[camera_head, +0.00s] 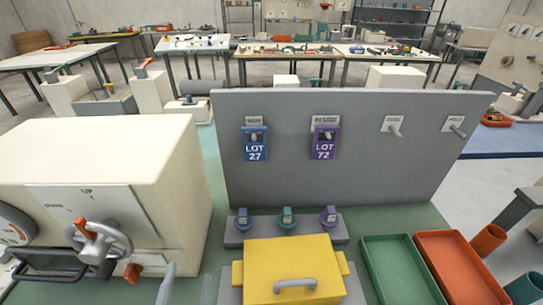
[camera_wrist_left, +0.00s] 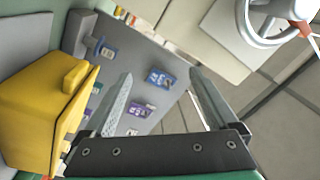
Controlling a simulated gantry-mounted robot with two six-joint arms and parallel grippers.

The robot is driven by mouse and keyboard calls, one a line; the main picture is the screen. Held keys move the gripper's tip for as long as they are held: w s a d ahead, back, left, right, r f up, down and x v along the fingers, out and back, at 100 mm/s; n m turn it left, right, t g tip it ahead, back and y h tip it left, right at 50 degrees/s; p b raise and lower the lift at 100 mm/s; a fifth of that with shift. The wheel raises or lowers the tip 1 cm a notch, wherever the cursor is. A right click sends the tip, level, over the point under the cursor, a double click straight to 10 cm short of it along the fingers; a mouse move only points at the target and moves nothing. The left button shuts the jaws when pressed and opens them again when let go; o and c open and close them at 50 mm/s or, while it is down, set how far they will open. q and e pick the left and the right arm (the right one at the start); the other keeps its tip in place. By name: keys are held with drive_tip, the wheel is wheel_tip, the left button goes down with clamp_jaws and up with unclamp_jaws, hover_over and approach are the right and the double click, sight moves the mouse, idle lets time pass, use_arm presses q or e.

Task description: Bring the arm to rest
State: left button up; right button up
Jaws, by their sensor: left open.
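My left gripper (camera_head: 187,288) shows at the bottom edge of the head view, between the cream machine (camera_head: 95,165) and the yellow box (camera_head: 292,268). Its two grey fingers are spread apart. In the left wrist view the left gripper (camera_wrist_left: 160,74) is open, with nothing between its fingers; a blue tag (camera_wrist_left: 160,77) and a purple tag (camera_wrist_left: 142,109) on the board show beyond them. My right gripper is in neither view.
A grey board (camera_head: 350,175) carries the blue LOT 27 tag (camera_head: 255,145) and purple LOT 72 tag (camera_head: 324,143). The machine's handwheel (camera_head: 103,242) stands left of the gripper. Green tray (camera_head: 400,268) and orange tray (camera_head: 455,265) lie at right.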

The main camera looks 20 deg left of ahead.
use_arm(q)
drive_tip(key=w+d+r+n+t+h+p, duration=0.1)
drive_tip(key=w+r+n+t, duration=0.15)
drive_tip(key=r, duration=0.85)
drive_tip(key=w+r+n+t+h, duration=0.15)
drive_tip(key=w+r+n, duration=0.25)
drive_tip(key=r, duration=0.8)
drive_tip(key=s+d+r+t+h+p, duration=0.1)
drive_tip(key=s+r+t+h+p, duration=0.1)
drive_tip(key=r+p, duration=1.7)
drive_tip(key=s+d+r+t+h+p, duration=0.1)
drive_tip(key=s+r+t+h+p, duration=0.2)
drive_tip(key=r+p, duration=1.7)
wheel_tip(320, 180, up, 18)
drive_tip(key=shift+s+r, duration=0.15)
drive_tip(key=shift+s, duration=0.4)
drive_tip(key=shift+h, duration=0.25)
